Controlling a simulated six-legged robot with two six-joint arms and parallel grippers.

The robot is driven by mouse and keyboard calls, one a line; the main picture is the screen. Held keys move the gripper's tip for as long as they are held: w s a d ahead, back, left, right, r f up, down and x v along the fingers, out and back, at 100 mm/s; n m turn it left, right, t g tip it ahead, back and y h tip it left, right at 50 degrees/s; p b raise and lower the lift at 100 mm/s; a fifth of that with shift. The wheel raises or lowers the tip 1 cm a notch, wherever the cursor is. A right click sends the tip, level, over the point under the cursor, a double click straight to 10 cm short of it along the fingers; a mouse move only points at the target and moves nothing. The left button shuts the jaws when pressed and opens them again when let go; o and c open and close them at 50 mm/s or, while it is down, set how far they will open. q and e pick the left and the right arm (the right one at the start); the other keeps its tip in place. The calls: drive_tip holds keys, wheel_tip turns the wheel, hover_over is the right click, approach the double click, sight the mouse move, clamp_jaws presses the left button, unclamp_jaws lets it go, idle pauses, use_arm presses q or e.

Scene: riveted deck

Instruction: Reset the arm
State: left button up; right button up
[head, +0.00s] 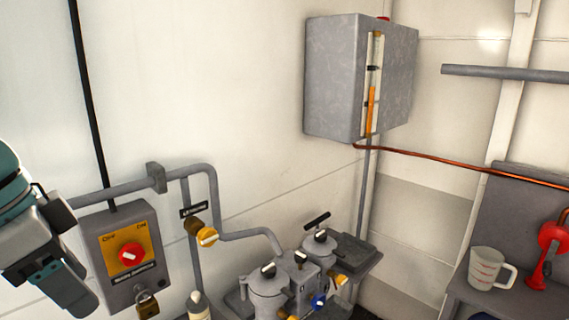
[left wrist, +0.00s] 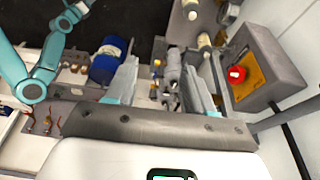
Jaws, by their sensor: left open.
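My left gripper (head: 62,287) comes in at the left edge of the head view, beside the grey switch box (head: 109,261) with a yellow plate and red knob. In the left wrist view the two fingers of the gripper (left wrist: 163,88) stand wide apart, with nothing held between them. The grey machine (left wrist: 172,70) shows beyond the gap. The switch box stands to the right of the fingers in that view. A teal arm (left wrist: 38,68), apparently my right one, shows at the left of the wrist view; its gripper cannot be made out.
A gauge cabinet (head: 340,80) is on the wall. A measuring jug (head: 488,268) stands at right. A blue container (left wrist: 108,62) lies left of the fingers.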

use_arm(q)
drive_tip(key=w+d+f+n, duration=0.1)
drive_tip(key=w+d+f, duration=0.2)
drive_tip(key=w+f, duration=0.3)
drive_tip(key=w+d+f, duration=0.3)
drive_tip(key=w+f, duration=0.2)
drive_tip(key=f, duration=0.3)
drive_tip(key=w+d+f+n+g+h, duration=0.1)
drive_tip(key=d+f, duration=0.1)
drive_tip(key=f, duration=1)
drive_tip(key=w+d+f+n+g, duration=0.1)
drive_tip(key=d+f+n, duration=0.15)
drive_tip(key=f, duration=0.95)
drive_tip(key=s+d+f+n, duration=0.2)
drive_tip(key=s+f, duration=0.8)
drive_tip(key=s+d+f+n, duration=0.3)
drive_tip(key=s+f, duration=0.7)
drive_tip(key=f, duration=0.1)
drive_tip(key=shift+f+h, duration=0.15)
drive_tip(key=shift+h, duration=0.25)
drive_tip(key=shift+s+n, duration=0.1)
drive_tip(key=shift+n, duration=0.15)
drive_tip(key=shift+c, duration=1)
drive_tip(key=shift+a, duration=0.1)
